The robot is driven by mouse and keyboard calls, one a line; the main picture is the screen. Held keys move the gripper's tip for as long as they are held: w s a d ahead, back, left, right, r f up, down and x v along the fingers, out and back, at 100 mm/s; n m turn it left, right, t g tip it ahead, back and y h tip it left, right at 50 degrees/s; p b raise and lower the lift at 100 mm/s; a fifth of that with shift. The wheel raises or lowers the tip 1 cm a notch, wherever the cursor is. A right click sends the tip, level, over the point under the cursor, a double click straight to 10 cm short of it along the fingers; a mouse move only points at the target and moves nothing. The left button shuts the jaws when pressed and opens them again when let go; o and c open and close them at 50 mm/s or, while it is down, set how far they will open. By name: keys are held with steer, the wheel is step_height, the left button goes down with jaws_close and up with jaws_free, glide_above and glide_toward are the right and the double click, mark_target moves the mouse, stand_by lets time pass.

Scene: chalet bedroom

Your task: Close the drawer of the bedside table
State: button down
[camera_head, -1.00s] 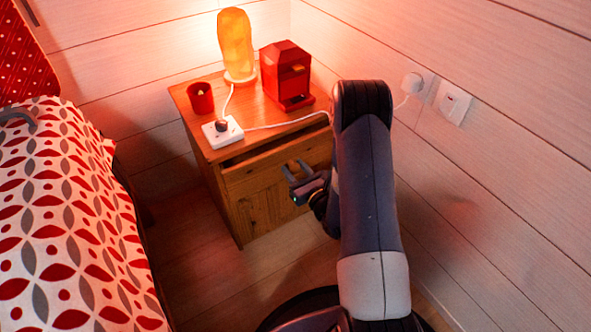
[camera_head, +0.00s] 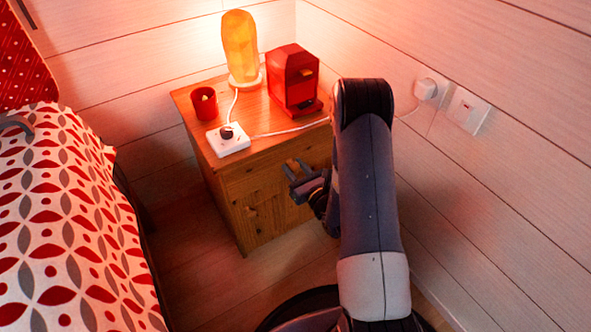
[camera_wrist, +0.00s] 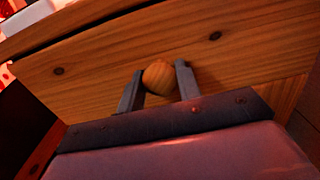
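The wooden bedside table (camera_head: 262,205) stands against the back wall. In the head view its drawer front (camera_head: 245,190) looks about flush with the table's body, just under the top. In the wrist view the drawer front (camera_wrist: 90,75) fills much of the picture, with a thin dark line between it and the tabletop edge. Its round wooden knob (camera_wrist: 158,77) sits between my fingers. My gripper (camera_wrist: 160,82) is open with a finger on each side of the knob; I cannot tell whether they touch it. In the head view my gripper (camera_head: 295,172) is at the table's front.
On the tabletop are a lit yellow lamp (camera_head: 241,48), a red machine (camera_head: 293,78), a red cup (camera_head: 204,103) and a white power strip (camera_head: 228,140) with its cable. The bed (camera_head: 60,220) is at left, the wall with sockets (camera_head: 467,110) at right. Some floor (camera_head: 195,270) is clear.

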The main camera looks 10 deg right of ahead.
steer(key=shift+w, duration=0.2)
steer(key=c, duration=1)
jaws_free()
steer(key=shift+a, duration=0.1)
steer(key=p+v, duration=0.2)
steer(key=v, duration=0.9)
steer(key=shift+w, duration=0.1)
